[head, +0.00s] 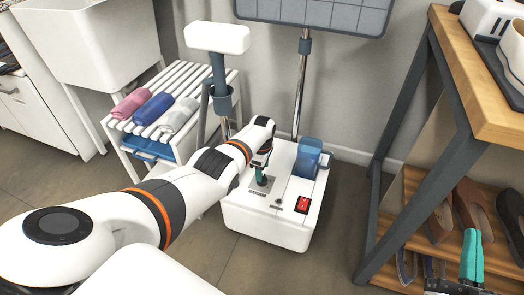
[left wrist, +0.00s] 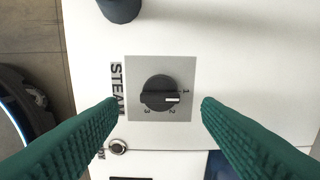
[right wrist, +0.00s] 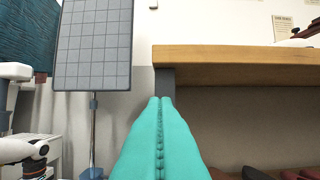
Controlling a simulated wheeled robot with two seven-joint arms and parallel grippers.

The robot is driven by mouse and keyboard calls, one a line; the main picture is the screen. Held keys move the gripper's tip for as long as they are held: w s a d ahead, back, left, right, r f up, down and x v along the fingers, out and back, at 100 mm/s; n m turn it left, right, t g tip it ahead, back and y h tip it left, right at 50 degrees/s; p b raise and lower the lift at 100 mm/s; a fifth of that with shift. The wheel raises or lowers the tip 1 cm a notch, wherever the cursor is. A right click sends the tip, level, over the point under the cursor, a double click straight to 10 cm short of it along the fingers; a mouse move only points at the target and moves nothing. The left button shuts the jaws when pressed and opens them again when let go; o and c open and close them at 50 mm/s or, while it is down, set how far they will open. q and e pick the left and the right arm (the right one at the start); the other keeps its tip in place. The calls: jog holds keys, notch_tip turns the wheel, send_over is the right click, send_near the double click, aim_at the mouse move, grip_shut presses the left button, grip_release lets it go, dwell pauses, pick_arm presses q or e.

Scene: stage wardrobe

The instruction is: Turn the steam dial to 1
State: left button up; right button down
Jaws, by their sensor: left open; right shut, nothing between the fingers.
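The steam dial (left wrist: 160,93) is a round black knob with a bar grip on a grey square plate marked STEAM. Its white mark points right in the left wrist view, between the printed 1 and 2. My left gripper (left wrist: 160,105) is open, its green fingers on either side of the dial and apart from it. In the head view, my left gripper (head: 261,172) is over the top of the white steamer (head: 262,232) and hides most of the dial. My right gripper (right wrist: 160,110) is shut and empty, pointing toward the wooden bench; it also shows in the head view (head: 472,245).
A red switch (head: 303,204) and a blue water tank (head: 307,158) are on the steamer, with a pole behind. A slatted rack (head: 187,80) with rolled cloths stands left. A wooden-topped bench (head: 490,60) with shoes beneath stands right. Floor in front is clear.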

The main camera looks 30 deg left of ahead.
pick_arm(q)
notch_tip(320, 180, up, 2)
jog(key=shift+p, duration=0.7)
jog(key=shift+r+p, duration=0.7)
jog(key=shift+r, duration=0.15)
pick_arm(e)
notch_tip(320, 180, down, 10)
jog(key=s+d+g+h, duration=0.1)
jog(key=d+g+h, duration=0.1)
jog(key=g, duration=0.6)
pick_arm(q)
notch_tip(320, 180, up, 4)
jog(key=shift+f+p, duration=0.25)
jog(key=shift+p, duration=0.95)
pick_arm(e)
jog(key=s+d+f+g+h, duration=0.2)
jog(key=s+d+f+g, duration=0.1)
jog(key=s+f+g, duration=0.4)
jog(key=shift+s+d+f+m, duration=0.2)
jog(key=shift+s+d+m, duration=0.1)
jog(key=shift+s, duration=0.75)
